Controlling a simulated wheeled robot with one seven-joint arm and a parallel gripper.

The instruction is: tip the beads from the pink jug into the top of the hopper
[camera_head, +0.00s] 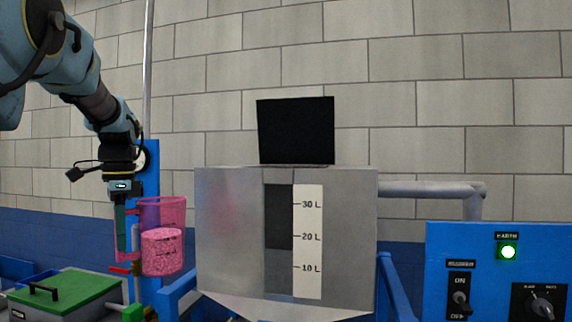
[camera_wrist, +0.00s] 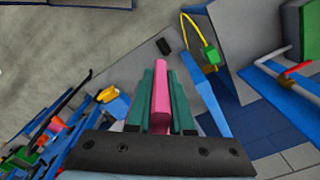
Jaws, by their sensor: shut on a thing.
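The pink see-through jug (camera_head: 163,253) hangs upright in the head view, with pink beads in its lower part and dark marks on its side. My gripper (camera_head: 121,236) is shut on the jug's handle at the left side of the jug. In the wrist view the pink handle (camera_wrist: 161,118) lies between my teal fingers (camera_wrist: 160,88). The grey hopper (camera_head: 229,238) stands to the right of the jug, and the jug is below the level of its top edge. A black panel (camera_head: 296,131) stands up at the hopper's top. The top opening itself is hidden.
A blue post (camera_head: 150,174) rises close behind the jug. A green-topped box (camera_head: 70,296) with a black handle is at lower left. A blue control panel (camera_head: 440,267) with a lit green lamp (camera_head: 508,252) is at right. Blue hopper legs (camera_head: 391,288) stand below.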

